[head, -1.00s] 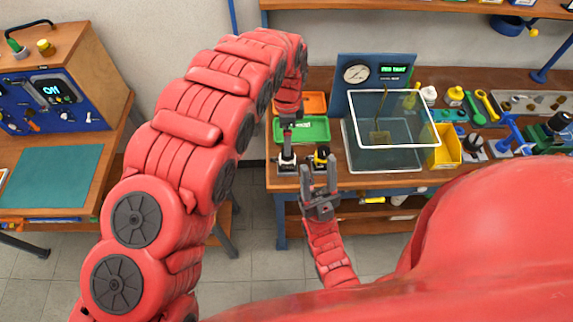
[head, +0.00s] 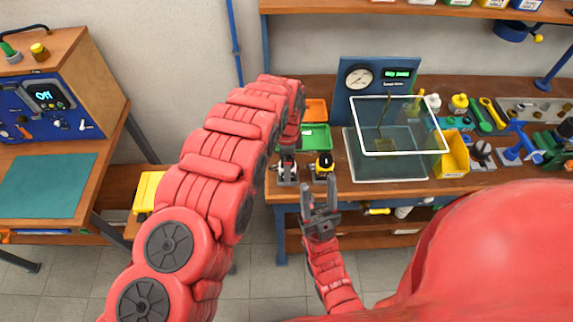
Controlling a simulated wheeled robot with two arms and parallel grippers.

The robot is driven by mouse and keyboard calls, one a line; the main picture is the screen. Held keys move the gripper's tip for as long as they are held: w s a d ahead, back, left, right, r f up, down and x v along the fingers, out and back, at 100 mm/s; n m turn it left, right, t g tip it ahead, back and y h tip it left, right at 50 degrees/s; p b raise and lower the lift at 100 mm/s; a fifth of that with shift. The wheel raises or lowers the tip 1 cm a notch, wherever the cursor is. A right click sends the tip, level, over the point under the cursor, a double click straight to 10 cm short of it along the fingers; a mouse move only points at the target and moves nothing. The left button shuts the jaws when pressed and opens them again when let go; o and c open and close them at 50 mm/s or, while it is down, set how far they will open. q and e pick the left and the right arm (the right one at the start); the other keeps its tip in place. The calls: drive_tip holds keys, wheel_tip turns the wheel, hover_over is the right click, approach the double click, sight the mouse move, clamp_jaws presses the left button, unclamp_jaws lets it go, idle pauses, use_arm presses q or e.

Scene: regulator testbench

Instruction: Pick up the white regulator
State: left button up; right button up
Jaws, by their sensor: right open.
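The white regulator (head: 287,175) stands near the front left corner of the right workbench. My left arm reaches over from the left, and its gripper (head: 287,152) points down at the regulator's top. The gripper covers that top, and I cannot tell whether its fingers touch it or how far apart they are. A second regulator with a black and yellow top (head: 323,165) stands just to the right, upright. My right gripper (head: 319,188) is open and empty, fingers up, in front of the bench edge below the second regulator.
Green (head: 315,137) and orange (head: 315,110) trays lie behind the regulators. A clear-walled tank (head: 385,180) and a blue gauge panel (head: 342,85) stand to their right. A yellow bin (head: 455,160) and several tools fill the bench's right side. Another bench (head: 95,205) stands at left.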

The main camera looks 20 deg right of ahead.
use_arm(q)
drive_tip(key=shift+f, duration=1)
clamp_jaws()
